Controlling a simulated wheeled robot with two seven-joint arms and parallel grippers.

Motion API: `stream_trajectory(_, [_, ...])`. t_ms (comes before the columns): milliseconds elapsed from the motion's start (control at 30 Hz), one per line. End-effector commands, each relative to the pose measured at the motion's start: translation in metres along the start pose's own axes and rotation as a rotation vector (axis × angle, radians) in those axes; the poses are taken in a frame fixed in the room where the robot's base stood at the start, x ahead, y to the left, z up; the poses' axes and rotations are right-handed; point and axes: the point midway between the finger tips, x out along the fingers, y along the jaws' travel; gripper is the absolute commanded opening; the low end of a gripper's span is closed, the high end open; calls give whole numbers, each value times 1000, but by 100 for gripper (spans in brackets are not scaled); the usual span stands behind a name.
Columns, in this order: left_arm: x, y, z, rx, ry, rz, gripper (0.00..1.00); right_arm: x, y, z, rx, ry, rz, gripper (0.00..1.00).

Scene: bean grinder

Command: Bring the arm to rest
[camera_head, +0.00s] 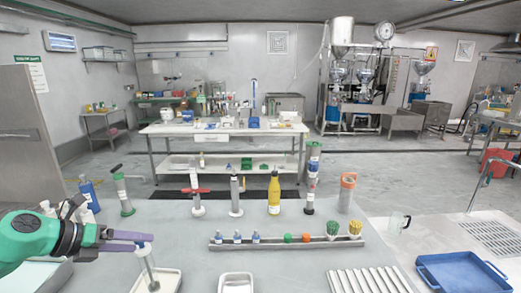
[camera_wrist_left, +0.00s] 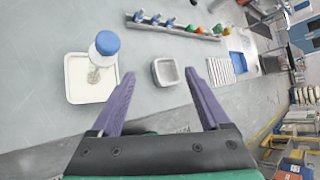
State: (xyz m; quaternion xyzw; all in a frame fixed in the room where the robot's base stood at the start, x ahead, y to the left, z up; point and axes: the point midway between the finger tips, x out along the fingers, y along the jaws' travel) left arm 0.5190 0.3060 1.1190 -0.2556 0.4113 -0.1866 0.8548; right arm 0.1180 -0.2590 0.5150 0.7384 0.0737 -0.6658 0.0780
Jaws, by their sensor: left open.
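My left gripper (camera_head: 143,240) reaches in from the left in the head view, above the table (camera_head: 210,270). In the left wrist view the purple fingers of my left gripper (camera_wrist_left: 160,78) are spread wide with nothing between them. A blue-capped clear item (camera_wrist_left: 105,44) stands on a square white tray (camera_wrist_left: 74,92), beside the fingers and apart from them. In the head view that white tray (camera_head: 172,284) is just below the gripper, and the gripper partly covers the item. My right gripper is not in view.
A small white dish (camera_head: 236,284) lies to the right. A rack (camera_head: 270,245) holds several small bottles. Tall tools and a yellow bottle (camera_head: 274,193) stand behind it. A ribbed white plate (camera_head: 365,280) and a blue tray (camera_head: 462,272) are at right. Bare table surrounds the dish.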

Motion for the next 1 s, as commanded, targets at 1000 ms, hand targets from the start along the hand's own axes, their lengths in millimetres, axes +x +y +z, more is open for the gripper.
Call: stream_trajectory(1000, [73,66,-330,-2629,-782,578,79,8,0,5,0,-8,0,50])
